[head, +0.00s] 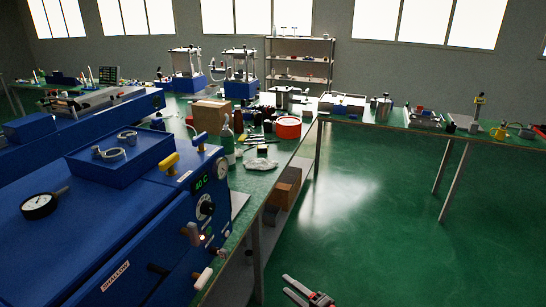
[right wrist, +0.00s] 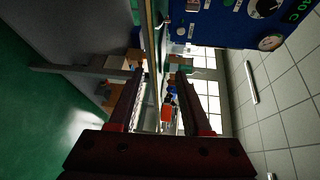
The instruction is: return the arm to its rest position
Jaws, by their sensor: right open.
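My right gripper (head: 286,285) shows at the bottom of the head view, low over the green floor. It is to the right of the blue machine and clear of the bench edge. Its two fingers are apart with nothing between them. In the right wrist view the same gripper (right wrist: 159,73) points along the side of the bench, and its fingers are open and empty. The rest of my right arm is out of the head view. My left gripper is not in view.
The blue machine (head: 120,225) with a 40 C display fills the left front, with levers and knobs facing the gripper's side. Boxes (head: 286,188) sit on a low shelf under the bench (head: 262,180). The green floor (head: 400,240) to the right is clear.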

